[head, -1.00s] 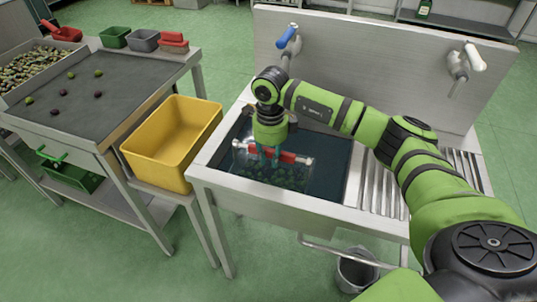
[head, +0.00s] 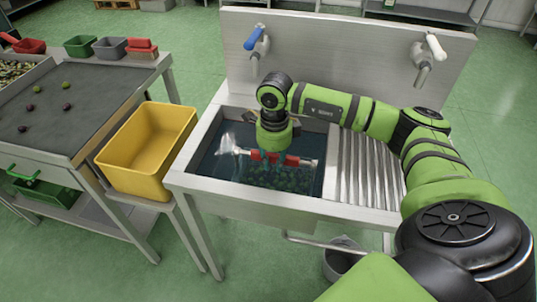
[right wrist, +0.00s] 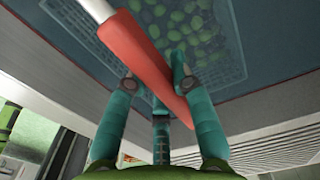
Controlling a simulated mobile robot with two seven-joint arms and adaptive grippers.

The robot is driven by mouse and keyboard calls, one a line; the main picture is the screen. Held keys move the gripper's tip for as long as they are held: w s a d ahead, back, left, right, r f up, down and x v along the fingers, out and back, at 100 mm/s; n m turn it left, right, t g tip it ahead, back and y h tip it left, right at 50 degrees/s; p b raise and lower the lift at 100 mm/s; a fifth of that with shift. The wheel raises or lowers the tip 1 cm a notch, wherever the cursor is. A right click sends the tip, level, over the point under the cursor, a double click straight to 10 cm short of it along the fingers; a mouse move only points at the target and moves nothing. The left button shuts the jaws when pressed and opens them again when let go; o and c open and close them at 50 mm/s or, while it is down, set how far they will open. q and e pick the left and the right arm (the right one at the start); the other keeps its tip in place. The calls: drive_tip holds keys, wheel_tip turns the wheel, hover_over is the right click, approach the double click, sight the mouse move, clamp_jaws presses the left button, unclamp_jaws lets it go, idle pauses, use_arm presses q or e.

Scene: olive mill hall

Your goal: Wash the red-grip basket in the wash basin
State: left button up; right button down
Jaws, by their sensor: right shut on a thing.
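My right gripper (head: 272,157) reaches down into the wash basin (head: 195,182) and is shut on the red grip (head: 291,160) of the basket. In the right wrist view its teal fingers (right wrist: 155,85) close around the red grip (right wrist: 140,52), which is on a pale bar. The clear mesh basket (right wrist: 228,72) hangs below the grip with several green olives in it. In the head view the basket sits low in the basin's dark water, and its lower part is hard to make out. My left gripper is not in view.
A blue-handled tap (head: 255,38) and a white-handled tap (head: 434,47) are on the basin's back panel. A ribbed drainboard (head: 365,180) lies right of the basin. A yellow crate (head: 145,155) stands left. A metal bucket (head: 340,262) is below.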

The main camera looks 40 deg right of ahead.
sight(258, 153)
drive_tip(key=shift+w+a+b, duration=0.9)
drive_tip(key=shift+w+a, duration=1.75)
drive_tip(key=shift+w, duration=0.5)
drive_tip(key=shift+s+d+r+p, duration=0.1)
drive_tip(key=shift+s+d+p, duration=0.3)
drive_tip(key=shift+s+d, duration=1.05)
drive_tip(key=shift+s+a+r, duration=0.1)
drive_tip(key=shift+a, duration=0.05)
wheel_tip(258, 153, up, 21)
drive_tip(key=p, duration=2.1)
drive_tip(key=shift+p, duration=0.3)
